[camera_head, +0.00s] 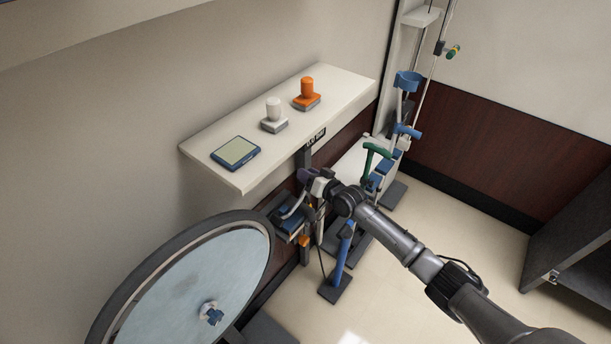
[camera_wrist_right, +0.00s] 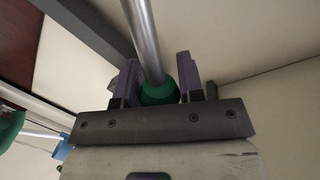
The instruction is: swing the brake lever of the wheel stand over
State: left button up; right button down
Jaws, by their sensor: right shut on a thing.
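In the head view, my right gripper (camera_head: 306,180) reaches in beside the shelf's front edge, just past the wheel's right side. In the right wrist view, its two purple fingers (camera_wrist_right: 158,84) are shut on a green knob (camera_wrist_right: 160,93) at the end of a straight metal rod (camera_wrist_right: 146,40). I take this rod to be the brake lever; in the head view the knob is hidden by the gripper. My left gripper is not in view.
The white shelf (camera_head: 226,172) holds a tablet-like device (camera_head: 236,152), a white knob (camera_head: 274,115) and an orange knob (camera_head: 307,95). A green handle (camera_head: 376,152) and blue-padded stepper parts (camera_head: 343,252) stand close to my right arm. Floor at the right is clear before a dark cabinet (camera_head: 575,245).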

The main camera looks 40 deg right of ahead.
jog(key=shift+d+f, duration=0.1)
jog(key=shift+f, duration=0.15)
jog(key=c, duration=1.2)
grip_release()
jog(key=o, duration=0.4)
jog(key=shift+r, duration=0.15)
jog(key=shift+o, duration=0.2)
jog(key=s+d+r+p, duration=0.1)
jog(key=s+p, duration=0.1)
jog(key=s, duration=1.1)
jog(key=shift+s+d+r, duration=0.3)
jog(key=shift+r, duration=0.1)
